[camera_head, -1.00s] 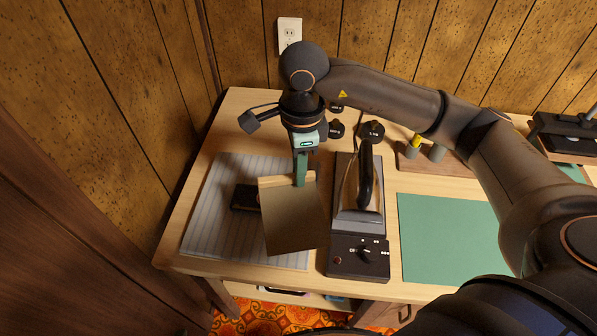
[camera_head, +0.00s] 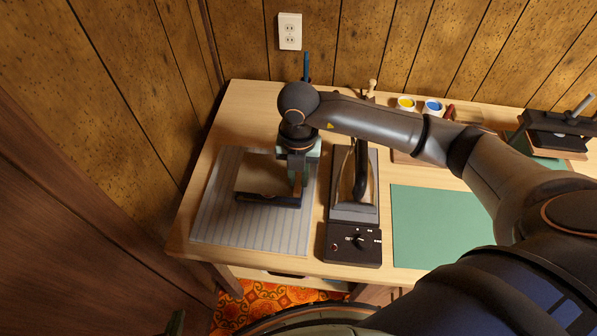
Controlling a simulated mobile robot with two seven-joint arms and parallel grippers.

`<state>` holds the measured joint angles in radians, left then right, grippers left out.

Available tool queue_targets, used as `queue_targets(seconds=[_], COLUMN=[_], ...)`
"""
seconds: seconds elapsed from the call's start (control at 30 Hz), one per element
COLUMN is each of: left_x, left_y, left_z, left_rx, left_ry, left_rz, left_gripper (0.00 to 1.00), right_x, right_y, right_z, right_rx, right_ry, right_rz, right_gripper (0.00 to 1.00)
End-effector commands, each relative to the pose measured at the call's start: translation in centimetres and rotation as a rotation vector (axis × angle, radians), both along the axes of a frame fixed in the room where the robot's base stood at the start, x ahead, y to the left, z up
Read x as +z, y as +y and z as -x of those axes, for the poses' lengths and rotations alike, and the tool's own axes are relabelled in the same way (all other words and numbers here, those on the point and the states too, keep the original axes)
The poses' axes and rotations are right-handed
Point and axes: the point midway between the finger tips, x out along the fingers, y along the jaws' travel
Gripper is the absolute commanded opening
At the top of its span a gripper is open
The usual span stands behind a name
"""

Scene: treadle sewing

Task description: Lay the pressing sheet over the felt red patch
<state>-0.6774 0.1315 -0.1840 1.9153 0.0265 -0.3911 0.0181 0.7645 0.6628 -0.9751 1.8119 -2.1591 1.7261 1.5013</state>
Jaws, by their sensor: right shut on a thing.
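The tan pressing sheet (camera_head: 262,176) is low over the striped pressing mat (camera_head: 225,225) at the left of the table. My right gripper (camera_head: 297,186) is shut on its right side. I cannot tell whether the sheet rests flat on what is under it. The felt red patch is not visible. A dark green tip (camera_head: 175,323) at the bottom edge seems to be part of my left gripper; its jaws cannot be made out.
An iron (camera_head: 360,180) stands on its dark stand with a control box (camera_head: 353,243), just right of my right gripper. A green mat (camera_head: 440,225) lies further right. The wood-panelled wall closes the left side.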

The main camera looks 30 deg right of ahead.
Motion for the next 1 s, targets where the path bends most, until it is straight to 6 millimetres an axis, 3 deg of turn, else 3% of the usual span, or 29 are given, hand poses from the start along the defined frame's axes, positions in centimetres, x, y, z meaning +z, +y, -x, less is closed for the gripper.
queue_targets(seconds=[0.6, 1.0], left_x=[-4.6, -4.7], left_y=[0.0, 0.0], left_z=[0.2, 0.2], left_rx=[0.001, 0.000], left_ry=[0.007, 0.008], left_rz=[-0.001, -0.001], left_gripper=[0.00, 0.00], right_x=[-5.8, -6.0], right_y=[0.0, 0.0], right_z=[0.1, 0.0], right_rx=[-0.005, -0.005], right_ry=[0.001, 0.001], right_rz=[0.000, 0.001], right_gripper=[0.00, 0.00])
